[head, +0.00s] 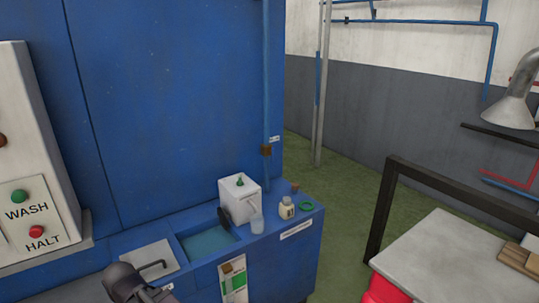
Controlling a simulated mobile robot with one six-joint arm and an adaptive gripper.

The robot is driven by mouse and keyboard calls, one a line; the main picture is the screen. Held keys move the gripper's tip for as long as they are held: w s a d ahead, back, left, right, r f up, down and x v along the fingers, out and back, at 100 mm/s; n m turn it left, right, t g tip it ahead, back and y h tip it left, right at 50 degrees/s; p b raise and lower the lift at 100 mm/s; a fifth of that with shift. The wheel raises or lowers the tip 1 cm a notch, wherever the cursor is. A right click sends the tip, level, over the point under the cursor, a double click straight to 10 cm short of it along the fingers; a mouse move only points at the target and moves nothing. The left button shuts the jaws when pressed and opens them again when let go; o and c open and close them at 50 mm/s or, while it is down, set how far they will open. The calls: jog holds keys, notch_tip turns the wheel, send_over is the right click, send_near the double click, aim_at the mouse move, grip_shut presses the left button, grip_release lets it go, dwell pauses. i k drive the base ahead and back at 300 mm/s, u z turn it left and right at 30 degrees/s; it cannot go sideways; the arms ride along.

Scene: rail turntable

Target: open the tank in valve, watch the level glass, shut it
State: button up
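A blue tank bench (308,248) stands against a tall blue cabinet, with an open basin of teal liquid (208,241) in its top. A blue vertical pipe (267,80) runs down to the bench. A brown block (266,150) sits on it beside a small white tag too small to read; I cannot tell if this is the tank in valve. A white panel with a green strip (238,283) is on the bench front; I cannot tell if it is the level glass. A dark part of my arm shows at the bottom left; my gripper's fingers do not show.
A white box with a green knob (240,198), a clear cup (257,224), a small bottle (286,208) and a green ring (306,206) stand on the bench. WASH and HALT buttons (36,231) are at left. A dark-framed table (440,250) stands right; green floor lies between.

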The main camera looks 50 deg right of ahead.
aim_at(273, 153)
jog(key=u, duration=0.1)
jog(key=k, duration=1.45)
jog(key=z, duration=1.35)
jog(key=i, duration=0.95)
jog(key=u, duration=0.15)
